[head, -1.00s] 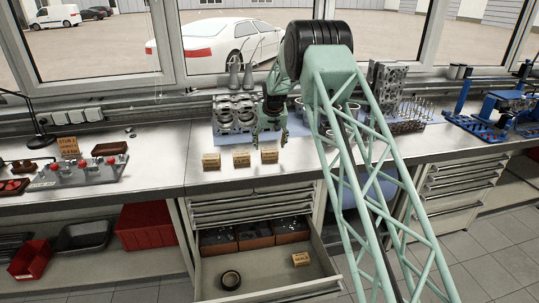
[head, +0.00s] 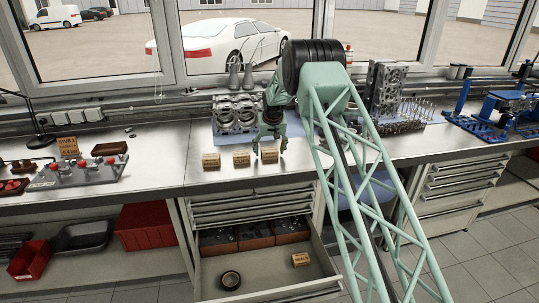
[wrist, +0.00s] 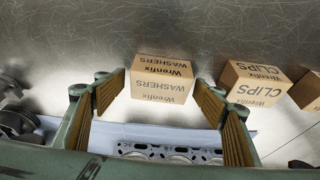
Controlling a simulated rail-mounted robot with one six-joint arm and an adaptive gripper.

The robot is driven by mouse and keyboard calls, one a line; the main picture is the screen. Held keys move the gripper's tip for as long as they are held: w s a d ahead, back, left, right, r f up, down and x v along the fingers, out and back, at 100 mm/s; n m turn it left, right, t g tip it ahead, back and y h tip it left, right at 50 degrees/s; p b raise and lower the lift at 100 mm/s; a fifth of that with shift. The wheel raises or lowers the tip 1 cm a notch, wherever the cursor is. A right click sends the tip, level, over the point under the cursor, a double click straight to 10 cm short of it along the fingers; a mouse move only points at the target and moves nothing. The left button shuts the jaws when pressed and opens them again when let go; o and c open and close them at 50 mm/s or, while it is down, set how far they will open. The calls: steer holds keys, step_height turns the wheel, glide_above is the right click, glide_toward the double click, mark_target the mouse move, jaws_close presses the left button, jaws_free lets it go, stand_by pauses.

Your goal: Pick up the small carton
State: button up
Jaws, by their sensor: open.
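Three small brown cartons stand in a row on the steel bench: a left one (head: 210,160), a middle one (head: 241,158) and a right one (head: 269,157). In the wrist view the carton marked "Wrenfix WASHERS" (wrist: 161,79) shows between and just beyond the fingertips of my gripper (wrist: 160,92). The carton marked "CLIPS" (wrist: 253,83) is just outside the right finger, and a third (wrist: 306,91) is cut off at the edge. In the head view my gripper (head: 270,146) is open and empty above the right carton. Another small carton (head: 300,259) lies in the open drawer.
The open drawer (head: 316,287) also holds a black tape roll (head: 230,280) and red-brown bins. An engine block (head: 236,116) on a blue mat stands behind the cartons. A cylinder head (head: 384,88) is to the right.

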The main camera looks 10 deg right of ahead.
mark_target(269, 148)
steer(key=shift+c, duration=0.6)
steer(key=c, duration=0.8)
steer(key=shift+r, duration=0.1)
steer(key=shift+c, duration=0.2)
steer(key=shift+r, duration=1.55)
steer(key=shift+s+r, duration=0.1)
steer(key=s+a, duration=0.1)
steer(key=s, duration=0.4)
steer(key=s+a+r, duration=0.1)
steer(key=s+a, duration=0.1)
steer(key=s, duration=0.3)
steer(key=s+a, duration=0.2)
steer(key=s, duration=0.2)
steer(key=shift+s+a+r, duration=0.25)
steer(key=shift+s, duration=0.15)
